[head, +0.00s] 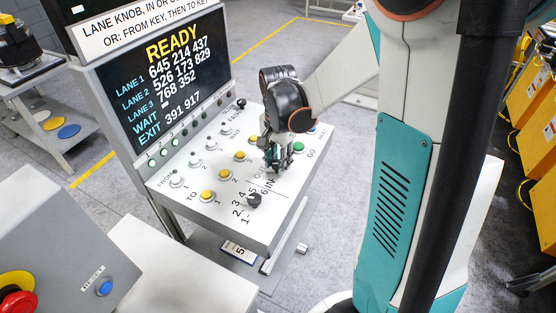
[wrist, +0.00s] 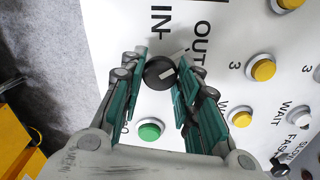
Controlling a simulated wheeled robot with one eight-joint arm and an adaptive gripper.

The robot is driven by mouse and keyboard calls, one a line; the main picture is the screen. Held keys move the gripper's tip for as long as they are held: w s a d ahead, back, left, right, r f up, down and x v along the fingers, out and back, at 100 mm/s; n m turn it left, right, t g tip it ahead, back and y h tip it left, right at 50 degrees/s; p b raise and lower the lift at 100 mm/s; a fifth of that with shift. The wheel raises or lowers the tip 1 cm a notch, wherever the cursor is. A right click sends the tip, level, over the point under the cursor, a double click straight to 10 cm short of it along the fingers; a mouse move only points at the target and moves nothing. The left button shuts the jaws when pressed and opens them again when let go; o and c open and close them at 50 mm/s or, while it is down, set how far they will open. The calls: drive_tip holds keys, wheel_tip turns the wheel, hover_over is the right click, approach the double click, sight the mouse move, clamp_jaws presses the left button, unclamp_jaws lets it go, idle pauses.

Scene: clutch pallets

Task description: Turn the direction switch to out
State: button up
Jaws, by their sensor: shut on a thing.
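The direction switch (wrist: 157,78) is a round black knob with a pale mark on top. In the wrist view it sits between the IN label (wrist: 160,20) and the OUT label (wrist: 203,38), below both. I cannot tell for sure which label its mark points at. My gripper (wrist: 162,70) is shut on the knob, one teal finger pad on each side. In the head view my gripper (head: 277,160) reaches down to the right part of the white panel (head: 220,220), and the switch is mostly hidden behind the fingers.
A second black knob (head: 254,199) with lane numbers stands nearer on the panel. A green GO button (head: 299,147) is close beside my gripper. Several yellow (head: 240,156) and white buttons lie to the left. The screen (head: 165,85) reads READY.

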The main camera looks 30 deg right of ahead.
drive_tip(key=shift+m, duration=0.3)
idle(0.4)
drive_tip(key=o, duration=1.1)
drive_tip(key=shift+r, duration=0.1)
wheel_tip(320, 180, up, 12)
drive_tip(key=shift+f, duration=0.1)
